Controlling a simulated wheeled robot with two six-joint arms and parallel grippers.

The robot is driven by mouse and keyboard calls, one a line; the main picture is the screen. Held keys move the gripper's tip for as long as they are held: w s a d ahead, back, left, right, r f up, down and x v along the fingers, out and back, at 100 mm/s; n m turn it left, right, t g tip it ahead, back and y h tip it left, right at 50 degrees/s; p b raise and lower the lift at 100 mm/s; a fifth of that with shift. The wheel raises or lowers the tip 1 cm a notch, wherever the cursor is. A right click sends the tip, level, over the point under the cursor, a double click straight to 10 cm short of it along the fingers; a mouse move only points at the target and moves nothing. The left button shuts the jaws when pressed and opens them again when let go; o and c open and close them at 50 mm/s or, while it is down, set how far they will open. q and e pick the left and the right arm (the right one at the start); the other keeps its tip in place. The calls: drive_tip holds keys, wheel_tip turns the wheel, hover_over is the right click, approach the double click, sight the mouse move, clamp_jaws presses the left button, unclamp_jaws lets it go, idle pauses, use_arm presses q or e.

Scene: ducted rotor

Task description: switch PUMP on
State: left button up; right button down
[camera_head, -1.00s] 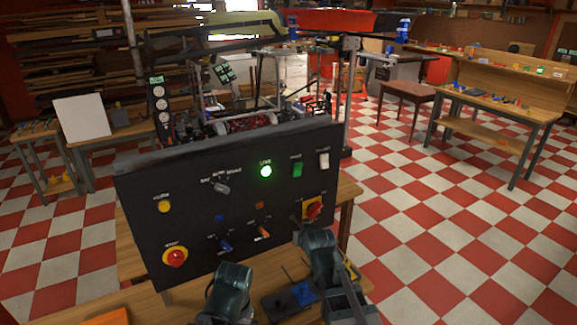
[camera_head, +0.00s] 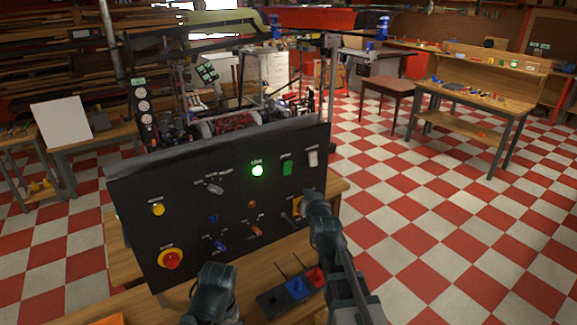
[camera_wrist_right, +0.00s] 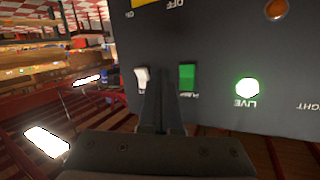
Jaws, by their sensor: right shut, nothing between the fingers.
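The black control panel (camera_head: 130,215) faces me. A green rocker switch (camera_head: 288,168) and a white rocker switch (camera_head: 312,158) sit at its upper right; they also show in the right wrist view as green (camera_wrist_right: 187,77) and white (camera_wrist_right: 142,78). In the head view the right gripper (camera_head: 306,194) partly covers the red-and-yellow rotary switch. My left arm shows low down, its fingers out of sight.
The panel also has a lit green LIVE lamp (camera_head: 257,171), a grey selector (camera_head: 215,188), a yellow button (camera_head: 158,209), a red STOP button (camera_head: 171,259), a blue toggle (camera_head: 220,246) and an orange toggle (camera_head: 256,231).

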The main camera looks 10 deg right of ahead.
sight(291, 166)
drive_tip(key=w+a+r+p, duration=0.2)
drive_tip(key=w+r+p, duration=0.1)
drive_tip(key=w, duration=0.4)
drive_tip(key=shift+a+r, duration=0.25)
drive_tip(key=shift+a, duration=0.05)
drive_tip(key=shift+w, duration=0.15)
idle(1.8)
drive_tip(key=shift+w+a+r+p, duration=0.1)
drive_tip(key=shift+w+r+p, duration=0.1)
drive_tip(key=shift+w+p, duration=0.15)
drive_tip(key=shift+w+a+r, duration=0.15)
drive_tip(key=shift+w+r, duration=0.05)
drive_tip(key=shift+w, duration=0.2)
idle(0.7)
drive_tip(key=shift+s, duration=0.1)
drive_tip(key=shift+s+d+f, duration=0.3)
drive_tip(key=shift+s+f, duration=0.1)
drive_tip(key=shift+s, duration=0.35)
drive_tip(key=s, duration=0.1)
drive_tip(key=s+d+f+b, duration=0.1)
drive_tip(key=s+f+b, duration=0.1)
drive_tip(key=s, duration=0.1)
drive_tip(key=shift+s+d, duration=0.1)
drive_tip(key=shift+d, duration=0.15)
idle(0.4)
